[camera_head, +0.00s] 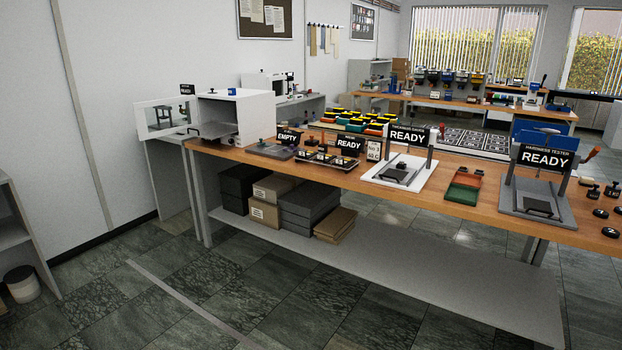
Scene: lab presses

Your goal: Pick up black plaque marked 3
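No black plaque with a readable 3 can be made out for certain. A rack of small dark blocks with yellowish marks (322,158) stands on the long wooden bench (452,210), left of the middle; the marks are too small to read. A small pale card (373,150) beside it seems to read "No 3" and "40 C". Several small black pieces (600,213) lie at the bench's right end, with no readable marks. Neither of my grippers is in view.
The bench carries an "EMPTY" station (270,150), a white thickness gauge (398,172), green and red trays (463,187) and a grey hardness tester (539,203). Boxes (308,203) fill part of its lower shelf (390,260). The tiled floor (230,285) in front is clear.

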